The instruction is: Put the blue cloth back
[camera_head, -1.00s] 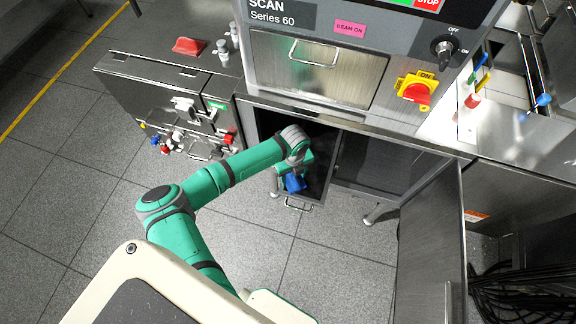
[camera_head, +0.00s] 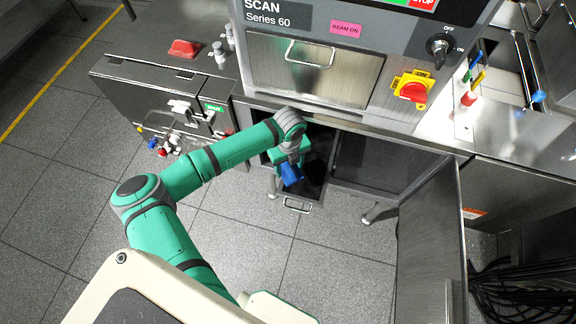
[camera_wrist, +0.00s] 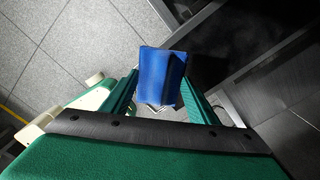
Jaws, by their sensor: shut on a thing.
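The blue cloth (camera_head: 291,174) is held at the end of my arm, above an open drawer (camera_head: 297,203) under the machine. In the wrist view the cloth (camera_wrist: 163,72) sits between the two green fingers of my gripper (camera_wrist: 160,100). My gripper (camera_head: 291,160) is shut on the cloth. The drawer has a dark inside and a metal handle at its front. My arm and the cloth hide part of the drawer's inside, so I cannot tell whether the cloth touches the drawer.
A cabinet door (camera_head: 432,245) stands open to the right of the drawer. The machine front (camera_head: 318,80) with a red-and-yellow switch (camera_head: 412,88) rises behind. A steel cabinet with valves (camera_head: 160,100) stands at left. Cables (camera_head: 522,295) lie at lower right. Grey floor is clear in front.

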